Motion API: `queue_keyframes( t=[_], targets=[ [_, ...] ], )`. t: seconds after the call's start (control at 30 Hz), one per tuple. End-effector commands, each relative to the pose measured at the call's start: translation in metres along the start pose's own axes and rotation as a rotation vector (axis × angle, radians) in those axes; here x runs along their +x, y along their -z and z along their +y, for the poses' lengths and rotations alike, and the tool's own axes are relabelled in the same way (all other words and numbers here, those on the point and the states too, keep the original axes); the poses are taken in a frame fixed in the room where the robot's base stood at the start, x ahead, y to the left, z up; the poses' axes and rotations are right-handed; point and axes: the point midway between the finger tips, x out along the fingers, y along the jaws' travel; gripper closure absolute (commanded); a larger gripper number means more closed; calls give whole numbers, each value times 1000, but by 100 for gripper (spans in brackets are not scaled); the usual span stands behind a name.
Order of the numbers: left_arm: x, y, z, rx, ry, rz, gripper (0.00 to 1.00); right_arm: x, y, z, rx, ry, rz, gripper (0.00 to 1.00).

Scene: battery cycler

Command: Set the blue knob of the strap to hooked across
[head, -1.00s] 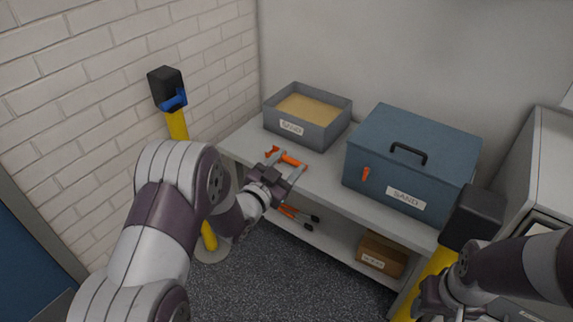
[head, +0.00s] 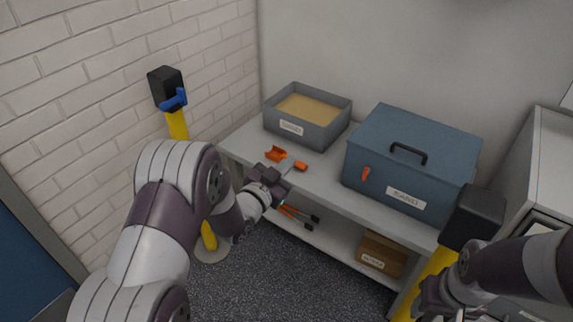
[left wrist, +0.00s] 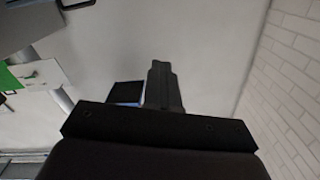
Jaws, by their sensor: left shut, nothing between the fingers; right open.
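The blue knob (head: 173,101) is on the black head (head: 165,83) of the left yellow post, by the brick wall. No strap band can be made out across to the other post. My left gripper (head: 283,167) is shut and empty, to the right of and below the knob in the picture, in front of the shelf unit. Its closed fingers (left wrist: 163,88) also show in the left wrist view, where a dark block with a blue edge (left wrist: 125,96) is partly hidden beside them. My right gripper (head: 440,306) is low at the right, open, its fingers hardly visible.
A second yellow post with a black head (head: 473,216) stands at the right, partly behind my right arm. The shelf unit (head: 330,187) holds a grey sand tray (head: 322,132), a blue sand box (head: 415,150) and an orange object (head: 276,154). A carton (head: 382,254) is below.

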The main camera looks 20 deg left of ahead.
Motion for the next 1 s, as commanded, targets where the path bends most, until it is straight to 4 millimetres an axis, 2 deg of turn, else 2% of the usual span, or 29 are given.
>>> queue_keyframes(
  t=[0.57, 0.6, 0.77, 1.0],
  targets=[
    [0, 0, 0, 0, 0, 0, 100, 0, 0, 0, 0, 0, 0, 45],
    [0, 0, 0, 0, 0, 0, 96, 0, 0, 0, 0, 0, 0, 45],
    [0, 0, 0, 0, 0, 0, 44, 0, 0, 0, 0, 0, 0, 45],
    [0, 0, 0, 0, 0, 0, 44, 0, 0, 0, 0, 0, 0, 45]
  ],
)
